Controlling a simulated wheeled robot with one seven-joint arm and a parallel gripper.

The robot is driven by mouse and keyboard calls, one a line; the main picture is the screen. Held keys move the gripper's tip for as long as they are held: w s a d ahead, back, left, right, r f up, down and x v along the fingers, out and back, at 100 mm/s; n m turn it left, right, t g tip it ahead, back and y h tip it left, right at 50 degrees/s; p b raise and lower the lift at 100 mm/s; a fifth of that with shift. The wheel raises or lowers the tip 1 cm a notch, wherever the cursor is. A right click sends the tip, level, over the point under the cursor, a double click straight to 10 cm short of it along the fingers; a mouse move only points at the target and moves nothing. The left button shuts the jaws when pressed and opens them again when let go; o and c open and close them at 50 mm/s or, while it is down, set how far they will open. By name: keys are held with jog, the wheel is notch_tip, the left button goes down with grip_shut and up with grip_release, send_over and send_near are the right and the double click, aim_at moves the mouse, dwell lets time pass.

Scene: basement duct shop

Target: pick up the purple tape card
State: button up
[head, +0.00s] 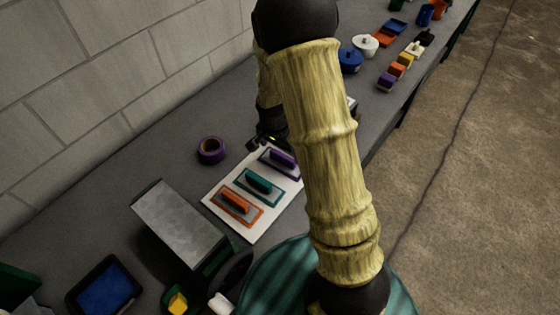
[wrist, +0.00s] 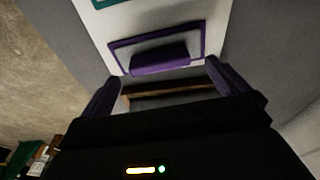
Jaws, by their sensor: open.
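The purple tape card (head: 280,162) is a flat purple-edged plate with a raised purple block on it. It lies at the far end of a white board (head: 251,229), beyond a teal card (head: 259,186) and an orange card (head: 236,207) of like shape. In the wrist view the purple card (wrist: 158,57) lies just ahead of my fingertips. My gripper (wrist: 165,80) is open, with one finger to each side and nothing held. In the head view my gripper (head: 266,141) is beside the purple card, partly hidden by my arm.
A purple tape roll (head: 211,150) stands on the grey bench left of the board. A grey metal box (head: 180,222) and a blue-screened tablet (head: 104,287) are nearer. Pots and coloured blocks (head: 397,69) stand farther along the bench. A block wall borders its left.

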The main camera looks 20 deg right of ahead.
aim_at(282, 155)
jog(key=shift+w+d+f+p, duration=0.15)
jog(key=shift+f+p, duration=0.1)
jog(key=shift+f, duration=0.6)
jog(key=shift+d+f+p, duration=0.15)
jog(key=shift+f+p, duration=0.15)
jog(key=shift+f, duration=0.55)
jog(key=shift+w+d+f+p, duration=0.15)
jog(key=shift+f+p, duration=0.1)
jog(key=shift+f, duration=0.6)
jog(key=c, duration=0.9)
jog(key=shift+r, duration=0.1)
notch_tip(282, 155, up, 10)
jog(key=shift+f+b, duration=0.1)
jog(key=shift+b, duration=0.75)
jog(key=shift+o, duration=0.4)
jog(key=shift+d, duration=0.1)
